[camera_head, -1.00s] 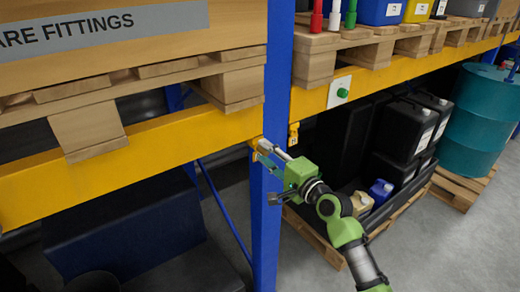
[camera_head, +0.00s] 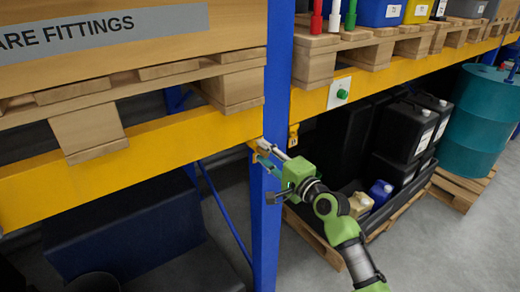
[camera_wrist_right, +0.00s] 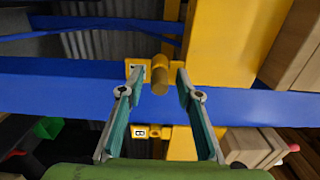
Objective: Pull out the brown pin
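The brown pin (camera_wrist_right: 160,82) is a short round peg with its end towards the camera in the right wrist view. It sits in a yellow bracket (camera_wrist_right: 133,68) on the blue upright. My right gripper (camera_wrist_right: 160,76) is open, with one finger on each side of the pin and a visible gap to both. In the head view my right gripper (camera_head: 264,153) is at the blue upright, beside the yellow beam's end. The pin cannot be made out there. My left gripper is not in view.
The blue upright (camera_head: 272,90) and yellow beam (camera_head: 170,140) are close to my right gripper. Black canisters (camera_head: 405,130) stand below.

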